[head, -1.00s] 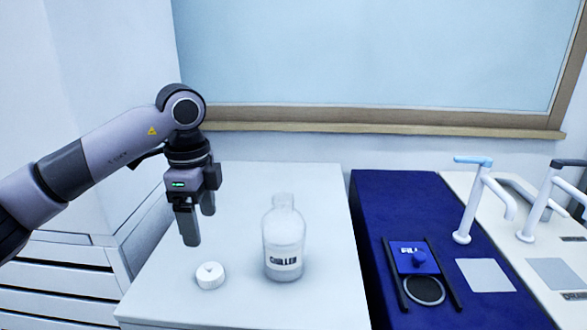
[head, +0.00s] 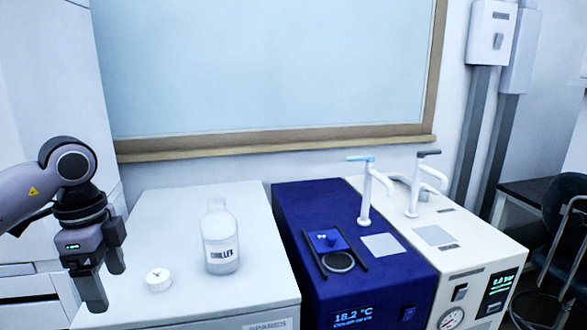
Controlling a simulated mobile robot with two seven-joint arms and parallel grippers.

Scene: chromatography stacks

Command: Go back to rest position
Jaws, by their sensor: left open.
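My left gripper (head: 106,283) is at the lower left of the head view, pointing down with its fingers apart and nothing between them. It is left of the white cap (head: 158,280), which lies on the white bench top. A clear bottle (head: 219,240) with a dark-lettered label stands upright and uncapped on the same bench, right of the cap. The gripper is apart from both in the picture. My right gripper does not show.
Right of the white bench (head: 165,215) stands a blue chiller unit (head: 300,195) with a display and a tap (head: 366,195). Beside it is a white unit (head: 455,235) with a gauge and another tap (head: 414,190). A dark chair (head: 565,235) is at the far right.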

